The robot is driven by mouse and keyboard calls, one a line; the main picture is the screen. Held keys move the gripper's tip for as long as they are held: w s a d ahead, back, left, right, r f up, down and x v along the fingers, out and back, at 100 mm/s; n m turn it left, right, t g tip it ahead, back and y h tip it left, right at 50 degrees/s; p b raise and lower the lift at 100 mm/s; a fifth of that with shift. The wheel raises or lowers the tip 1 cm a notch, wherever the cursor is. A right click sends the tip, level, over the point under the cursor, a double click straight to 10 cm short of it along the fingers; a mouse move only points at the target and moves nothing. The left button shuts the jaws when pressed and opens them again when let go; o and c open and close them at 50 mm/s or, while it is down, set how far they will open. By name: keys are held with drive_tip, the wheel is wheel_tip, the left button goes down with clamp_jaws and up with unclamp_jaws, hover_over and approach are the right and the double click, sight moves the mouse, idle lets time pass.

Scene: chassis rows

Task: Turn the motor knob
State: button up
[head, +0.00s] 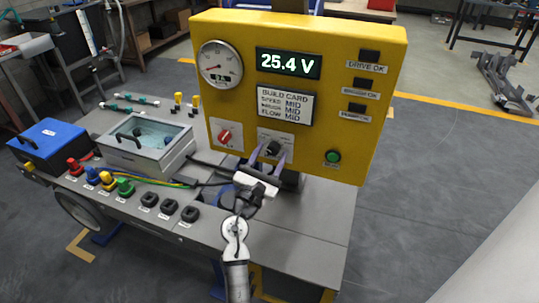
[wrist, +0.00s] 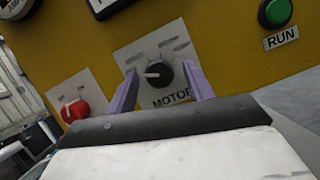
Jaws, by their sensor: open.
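The motor knob (wrist: 159,75) is black with a white pointer, on a pale plate marked MOTOR. In the wrist view the pointer points left. The knob also shows on the yellow panel in the head view (head: 273,147). My gripper (wrist: 163,88) is open, with one purple finger on each side of the knob. I cannot tell whether the fingers touch it.
A red knob (head: 225,136) sits left of the motor knob. A green RUN button (head: 333,156) is to its right. A display (head: 288,63) reads 25.4 V beside a round gauge (head: 220,62). A clear-lidded box (head: 147,142) and cables lie on the bench at left.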

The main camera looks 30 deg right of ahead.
drive_tip(key=c, duration=1)
drive_tip(key=shift+m+g, duration=0.3)
drive_tip(key=shift+m, duration=0.3)
drive_tip(key=m+g+b, duration=0.1)
drive_tip(key=m, duration=0.1)
drive_tip(key=m+g+b, duration=0.1)
drive_tip(key=m, duration=0.1)
drive_tip(key=shift+w+a+h, duration=0.1)
drive_tip(key=shift+a+h, duration=0.05)
drive_tip(key=shift+h, duration=0.25)
drive_tip(key=m+g, duration=0.1)
drive_tip(key=m, duration=0.2)
drive_tip(key=m+g+b, duration=0.1)
drive_tip(key=m, duration=0.2)
drive_tip(key=shift+w+r+g, duration=0.1)
drive_tip(key=shift+r+g, duration=0.05)
drive_tip(key=shift+g, duration=0.25)
drive_tip(key=m, duration=0.2)
drive_tip(key=m+g+y, duration=0.1)
drive_tip(key=m, duration=0.2)
drive_tip(key=shift+a+r+m+g+y, duration=0.1)
drive_tip(key=shift+r+m+g+y, duration=0.2)
drive_tip(key=shift+m+y, duration=0.1)
drive_tip(key=shift+m+y+p, duration=0.35)
drive_tip(key=shift+m+y, duration=0.25)
drive_tip(key=shift+m, duration=1.2)
drive_tip(key=shift+g, duration=0.3)
